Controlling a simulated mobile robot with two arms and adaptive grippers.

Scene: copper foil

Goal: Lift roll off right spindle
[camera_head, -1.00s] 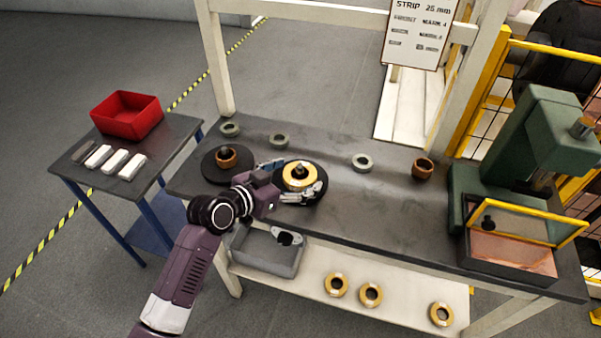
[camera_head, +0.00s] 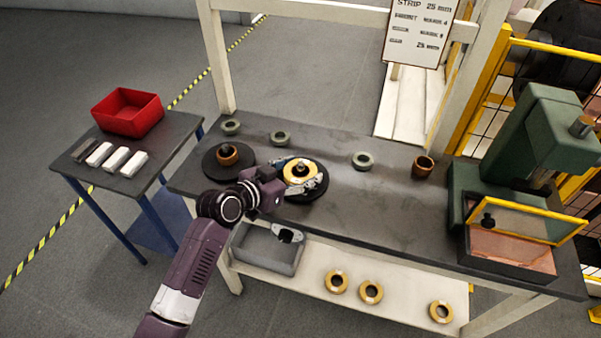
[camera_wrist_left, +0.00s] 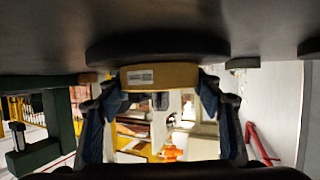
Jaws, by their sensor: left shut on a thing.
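A yellow-gold roll (camera_head: 296,178) sits around the right spindle, whose dark tip shows in its hole, over the black round base (camera_head: 318,194). My left gripper (camera_head: 301,174) is shut on this roll, with one finger on its far side and one on its near side. In the left wrist view the roll (camera_wrist_left: 160,77), with a white label, is between my two fingers and appears against the dark disc (camera_wrist_left: 155,52). The left spindle's black base (camera_head: 211,168) carries a brown-copper roll (camera_head: 228,155). My right gripper is not in view.
Grey rings (camera_head: 280,139) and a copper-brown cup (camera_head: 423,167) stand on the bench. A grey bin (camera_head: 262,254) and several gold rolls (camera_head: 371,292) are on the shelf below. A green machine (camera_head: 545,145) stands at right. A red bin (camera_head: 127,113) is on the side table.

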